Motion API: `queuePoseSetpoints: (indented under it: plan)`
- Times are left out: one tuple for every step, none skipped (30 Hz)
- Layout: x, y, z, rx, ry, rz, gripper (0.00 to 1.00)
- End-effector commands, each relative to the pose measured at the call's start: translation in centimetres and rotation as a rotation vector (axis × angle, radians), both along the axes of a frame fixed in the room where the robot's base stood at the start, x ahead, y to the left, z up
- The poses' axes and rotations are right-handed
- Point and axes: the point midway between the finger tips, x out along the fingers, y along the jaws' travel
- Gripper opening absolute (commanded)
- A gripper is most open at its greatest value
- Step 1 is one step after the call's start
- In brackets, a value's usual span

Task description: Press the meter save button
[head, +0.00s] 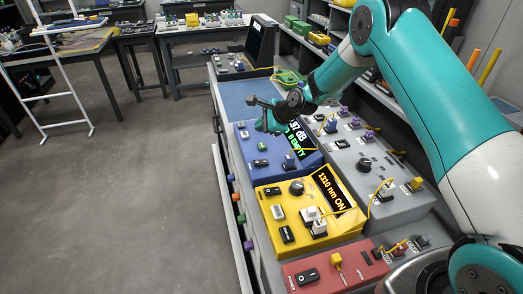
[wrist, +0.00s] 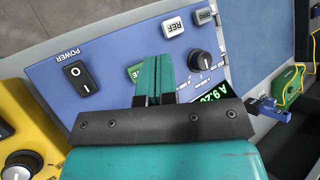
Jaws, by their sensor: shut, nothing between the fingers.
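The blue meter (head: 243,148) stands on the bench in the head view, its lit screen (head: 298,140) partly hidden by my arm. In the wrist view its blue panel (wrist: 120,50) fills the middle. A green button (wrist: 134,71) shows just left of my fingers, which cover part of it; its label cannot be read. My gripper (wrist: 160,58) is shut and empty, with its teal fingers over the panel beside the green button. Whether the tips touch the panel cannot be told. In the head view my gripper (head: 266,122) is above the meter's far part.
A yellow box (head: 268,200) stands nearer and a grey box (head: 350,150) to the right. Yellow cables run between the devices.

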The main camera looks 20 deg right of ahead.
Motion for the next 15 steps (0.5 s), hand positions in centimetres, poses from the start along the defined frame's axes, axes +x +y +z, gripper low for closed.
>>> queuePoseSetpoints:
  plan:
    - [0.0, 0.0, -1.4, 0.0, 0.0, 0.0, 0.0]
    - [0.0, 0.0, -1.9, 0.0, 0.0, 0.0, 0.0]
    - [0.0, 0.0, -2.4, 0.0, 0.0, 0.0, 0.0]
    - [0.0, 0.0, -2.8, 0.0, 0.0, 0.0, 0.0]
    - [0.0, 0.0, -3.1, 0.0, 0.0, 0.0, 0.0]
    - [0.0, 0.0, -3.5, 0.0, 0.0, 0.0, 0.0]
    - [0.0, 0.0, -3.8, -0.001, 0.0, 0.001, 0.0]
    - [0.0, 0.0, -4.0, -0.001, 0.0, 0.001, 0.0]
    - [0.0, 0.0, -4.2, -0.001, 0.0, 0.001, 0.0]
    - [0.0, 0.0, -4.3, -0.001, 0.0, 0.001, 0.0]
    - [0.0, 0.0, -4.4, 0.0, -0.001, 0.0, 0.0]
    - [0.0, 0.0, -4.4, 0.0, -0.001, 0.0, 0.0]
    - [0.0, 0.0, -4.4, 0.0, -0.001, 0.0, 0.0]
    - [0.0, 0.0, -4.4, 0.0, -0.001, 0.0, 0.0]
    - [0.0, 0.0, -4.4, 0.0, -0.001, 0.0, 0.0]
